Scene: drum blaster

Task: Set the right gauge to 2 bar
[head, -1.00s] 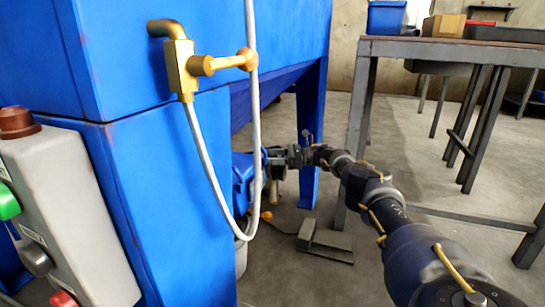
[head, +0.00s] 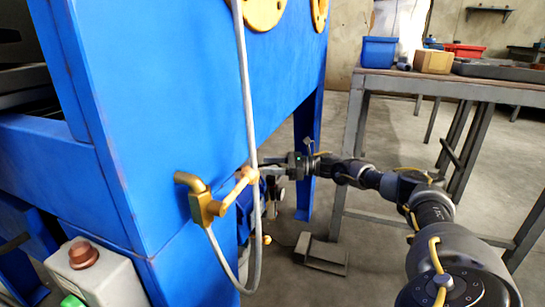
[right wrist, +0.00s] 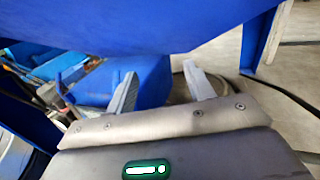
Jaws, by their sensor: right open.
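My right gripper (head: 268,170) reaches in beside the blue blaster cabinet (head: 190,100), near the blue unit under it. In the right wrist view the gripper (right wrist: 160,70) has its two fingers spread apart, with nothing between them. A small pale round part (head: 281,193) shows just below the gripper in the head view. It may be a gauge, but it is too small to tell and no reading shows. No gauge can be clearly made out in the right wrist view. My left gripper is not in view.
A brass valve (head: 205,205) and a hanging grey hose (head: 247,100) are at the cabinet's near corner. A grey pedal (head: 322,253) lies on the floor. A metal table (head: 460,85) with bins stands at the right. Open floor lies between.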

